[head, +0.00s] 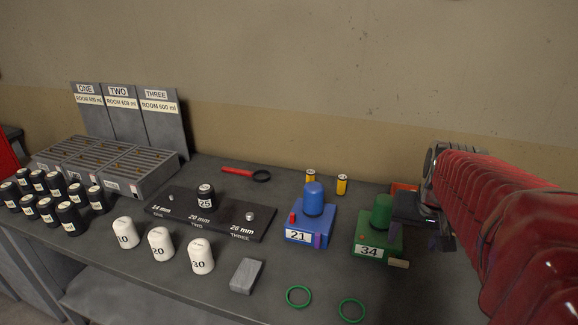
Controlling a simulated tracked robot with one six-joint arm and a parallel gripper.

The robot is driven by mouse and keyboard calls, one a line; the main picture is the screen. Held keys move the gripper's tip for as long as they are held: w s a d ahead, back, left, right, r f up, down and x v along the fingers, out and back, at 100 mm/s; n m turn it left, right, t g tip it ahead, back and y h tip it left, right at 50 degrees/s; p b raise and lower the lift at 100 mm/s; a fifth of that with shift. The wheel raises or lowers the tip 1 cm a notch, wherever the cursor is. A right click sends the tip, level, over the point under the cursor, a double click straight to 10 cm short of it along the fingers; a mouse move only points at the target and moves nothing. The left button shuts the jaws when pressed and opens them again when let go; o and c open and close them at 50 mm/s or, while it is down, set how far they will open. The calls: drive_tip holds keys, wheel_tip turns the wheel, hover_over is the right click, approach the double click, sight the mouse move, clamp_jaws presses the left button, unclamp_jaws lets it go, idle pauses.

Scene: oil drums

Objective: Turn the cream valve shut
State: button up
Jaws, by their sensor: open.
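The green block labelled 34 (375,240) stands on the bench and carries a green rounded cylinder (382,208). A small cream bar (398,263) sticks out at its front right corner and looks like the cream valve handle. It lies roughly level, pointing right. A small orange knob shows on the block's left side. My gripper (437,232) is at the right, just right of and behind the green block, apart from the cream bar. It is open, with nothing seen in it. Part of its fingers is dark and hard to make out.
A blue block labelled 21 (310,228) stands left of the green one. Two green rings (299,306) lie in front. Yellow cylinders (342,184) stand behind. A grey block (246,276), white numbered cylinders (160,244) and a dark stepped plate (220,221) fill the left.

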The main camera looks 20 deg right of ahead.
sight(399, 261)
drive_tip(key=x, duration=1.3)
drive_tip(key=shift+f, duration=0.25)
drive_tip(key=shift+c, duration=0.3)
drive_tip(key=c, duration=0.9)
